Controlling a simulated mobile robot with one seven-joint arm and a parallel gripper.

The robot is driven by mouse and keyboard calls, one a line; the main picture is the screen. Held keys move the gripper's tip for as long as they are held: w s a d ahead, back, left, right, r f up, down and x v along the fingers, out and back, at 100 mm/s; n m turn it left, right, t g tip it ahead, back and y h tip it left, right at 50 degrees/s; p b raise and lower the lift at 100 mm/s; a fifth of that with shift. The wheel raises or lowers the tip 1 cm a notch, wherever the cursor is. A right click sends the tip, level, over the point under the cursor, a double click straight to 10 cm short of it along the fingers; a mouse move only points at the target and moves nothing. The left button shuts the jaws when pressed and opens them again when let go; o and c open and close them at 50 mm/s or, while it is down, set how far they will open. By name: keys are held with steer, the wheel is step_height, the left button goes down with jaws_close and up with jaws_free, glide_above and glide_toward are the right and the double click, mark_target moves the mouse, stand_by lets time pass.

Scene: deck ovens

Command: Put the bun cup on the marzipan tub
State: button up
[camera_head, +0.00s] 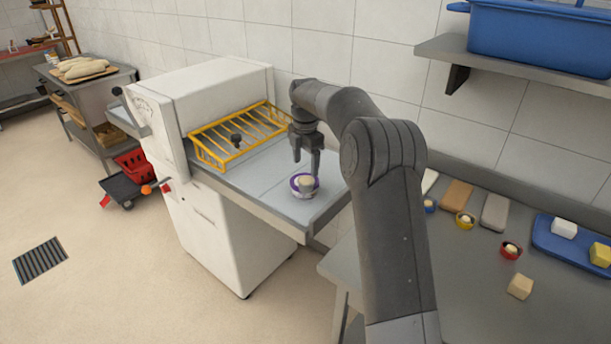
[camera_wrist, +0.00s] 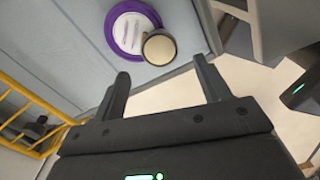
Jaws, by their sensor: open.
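A tub with a purple rim (camera_head: 294,181) and a pale lid stands on the grey shelf of the white machine; I take it for the marzipan tub. It also shows in the wrist view (camera_wrist: 117,42). A small round cup with a beige top (camera_head: 306,184), which I take for the bun cup, overlaps the tub's near edge in the wrist view (camera_wrist: 159,48). I cannot tell whether it rests on the rim or stands against it. My gripper (camera_head: 306,168) points down just above the cup. Its fingers are apart and empty in the wrist view (camera_wrist: 161,70), with the cup beyond their tips.
A yellow wire rack (camera_head: 238,137) lies behind the shelf's left part. The shelf's front edge is close to the tub. On the right counter are several small coloured cups, among them a red cup (camera_head: 511,251), plus a blue tray (camera_head: 552,246) with blocks.

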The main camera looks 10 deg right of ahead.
mark_target(306, 179)
steer(key=s+r+m+t, duration=0.1)
steer(key=s+r+m, duration=0.4)
steer(key=s+r, duration=0.55)
steer(key=s+d+r+m+t, duration=0.1)
steer(key=s+r+m, duration=0.2)
steer(key=s, duration=0.3)
steer(key=s+d+r+m+t, duration=0.1)
steer(key=s+r+m, duration=0.25)
steer(key=s, duration=0.35)
steer(key=s+d+f+m+t, duration=0.1)
steer(key=s+f+m, duration=0.1)
steer(key=s+m, duration=0.2)
steer(key=s+d+f+m, duration=0.1)
steer(key=s+f+m, duration=0.2)
steer(key=s, duration=0.7)
steer(key=s+d+f+m+t, duration=0.1)
steer(key=s+f+m, duration=0.2)
steer(key=s+m, duration=0.2)
steer(key=s, duration=0.3)
steer(key=shift+d+f+t, duration=0.25)
steer(key=shift+t, duration=0.05)
steer(key=shift+o, duration=0.5)
steer(key=shift+m, duration=0.25)
